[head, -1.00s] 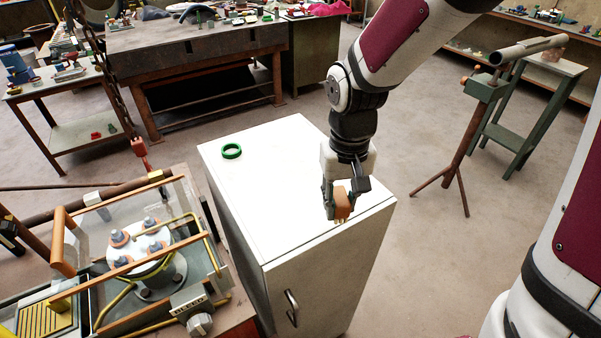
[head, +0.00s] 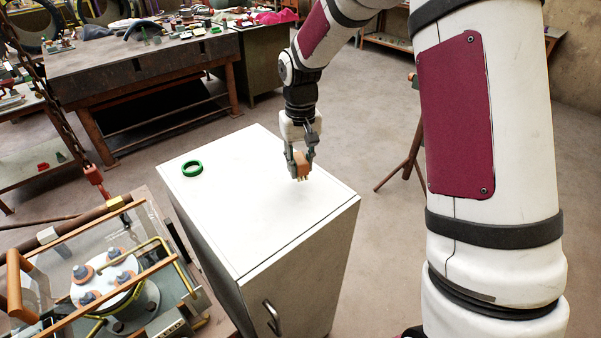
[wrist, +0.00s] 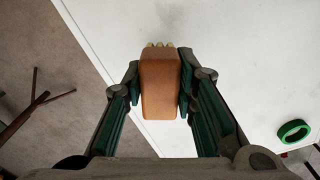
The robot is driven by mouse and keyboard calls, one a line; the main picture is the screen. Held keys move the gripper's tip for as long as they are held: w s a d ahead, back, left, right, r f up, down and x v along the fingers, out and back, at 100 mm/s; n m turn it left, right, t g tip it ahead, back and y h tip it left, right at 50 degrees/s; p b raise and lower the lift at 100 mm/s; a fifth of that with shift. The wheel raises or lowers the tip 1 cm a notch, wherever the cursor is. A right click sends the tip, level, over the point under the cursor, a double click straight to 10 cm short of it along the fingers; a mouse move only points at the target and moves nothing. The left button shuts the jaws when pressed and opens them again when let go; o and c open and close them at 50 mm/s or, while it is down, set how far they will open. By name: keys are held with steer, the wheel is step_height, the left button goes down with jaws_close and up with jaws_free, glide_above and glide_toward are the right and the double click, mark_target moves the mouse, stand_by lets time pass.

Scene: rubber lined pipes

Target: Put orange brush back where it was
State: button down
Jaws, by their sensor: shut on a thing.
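The orange brush (head: 303,164) is a small orange-brown block with pale bristle tufts at one end. My gripper (head: 301,160) is shut on it, one finger on each side. In the head view the brush is over the right part of the white cabinet top (head: 245,215), bristles pointing down. I cannot tell whether the bristles touch the top. In the wrist view the brush (wrist: 160,85) sits between the two fingers (wrist: 160,88), with its bristles at the far end.
A green ring (head: 192,168) lies on the cabinet top at the left; the top between it and the brush is clear. A bench with a glass-sided apparatus (head: 110,275) stands close at the left. A dark workbench (head: 130,70) is behind. A tripod stand (head: 405,160) stands at the right.

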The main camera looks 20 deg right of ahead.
mark_target(300, 174)
steer(key=shift+f+p, duration=0.45)
steer(key=shift+f, duration=1.25)
steer(key=shift+f, duration=0.15)
steer(key=c, duration=1.3)
jaws_free()
